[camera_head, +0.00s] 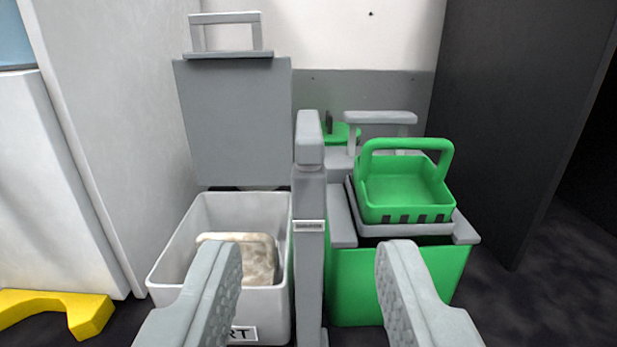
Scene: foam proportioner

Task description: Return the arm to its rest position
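My gripper (308,290) shows at the bottom of the view with its two grey textured fingers wide apart and nothing between them. Behind and between the fingers stands a grey post (311,200) with a small label. To its left is a white bin (170,262) with its grey lid (235,125) standing upright behind it. A beige block-like thing with a handle (258,258) lies in the bin, partly hidden by the left finger. To the right, a green basket with a handle (408,185) sits on top of a green bin (350,285).
A yellow piece (60,308) lies on the floor at the lower left beside a white panel (55,190). A grey wall panel (110,130) stands left and a dark panel (510,120) right. Dark floor (560,270) shows free at the lower right.

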